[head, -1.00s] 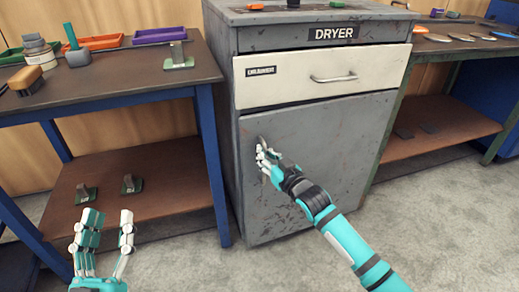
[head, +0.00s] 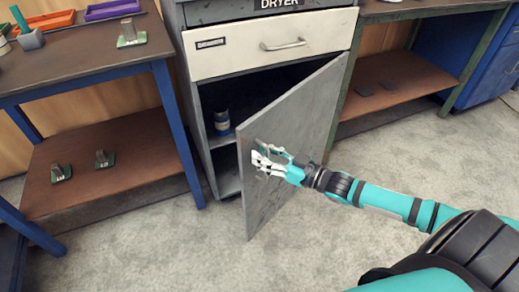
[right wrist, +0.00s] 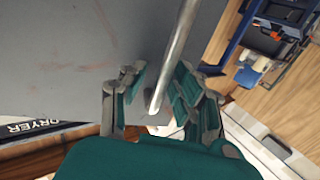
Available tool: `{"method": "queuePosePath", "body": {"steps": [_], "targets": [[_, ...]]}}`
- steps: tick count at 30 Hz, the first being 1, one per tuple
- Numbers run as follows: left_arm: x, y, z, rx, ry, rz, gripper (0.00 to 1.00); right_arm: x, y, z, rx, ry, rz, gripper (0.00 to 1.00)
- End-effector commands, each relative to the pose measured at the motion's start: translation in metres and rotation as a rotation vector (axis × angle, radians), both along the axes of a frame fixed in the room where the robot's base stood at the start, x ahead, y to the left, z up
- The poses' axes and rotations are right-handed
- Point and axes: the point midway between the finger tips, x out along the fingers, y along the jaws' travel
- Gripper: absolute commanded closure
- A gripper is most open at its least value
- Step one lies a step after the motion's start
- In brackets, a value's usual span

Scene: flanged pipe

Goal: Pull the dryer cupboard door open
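The grey dryer cupboard door (head: 300,115) stands part open, hinged on its right side, with its free left edge swung out towards me. My right gripper (head: 268,160) is at the door's handle near that free edge. The fingers partly hide the handle in the head view. The dryer cabinet (head: 200,130) shows its dark inside to the left of the door. My left gripper is out of view.
A blue and white can (head: 221,121) stands on a shelf inside the cupboard. A closed cream drawer (head: 265,45) is above. A blue-legged workbench (head: 95,70) is at left, another bench (head: 400,85) at right. The floor (head: 150,240) in front is clear.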

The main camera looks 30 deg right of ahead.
Motion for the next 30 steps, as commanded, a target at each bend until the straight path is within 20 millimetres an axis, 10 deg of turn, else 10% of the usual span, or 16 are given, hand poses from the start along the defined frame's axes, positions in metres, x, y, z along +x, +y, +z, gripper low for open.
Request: {"method": "queuePosePath", "body": {"steps": [11, 30], "targets": [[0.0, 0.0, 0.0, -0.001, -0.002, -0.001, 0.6, -0.004, -0.003, -0.001, -0.001, 0.002, -0.002, 0.66], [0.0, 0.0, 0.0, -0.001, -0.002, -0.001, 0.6, -0.092, -0.053, -0.001, -0.001, 0.003, -0.001, 0.66]]}}
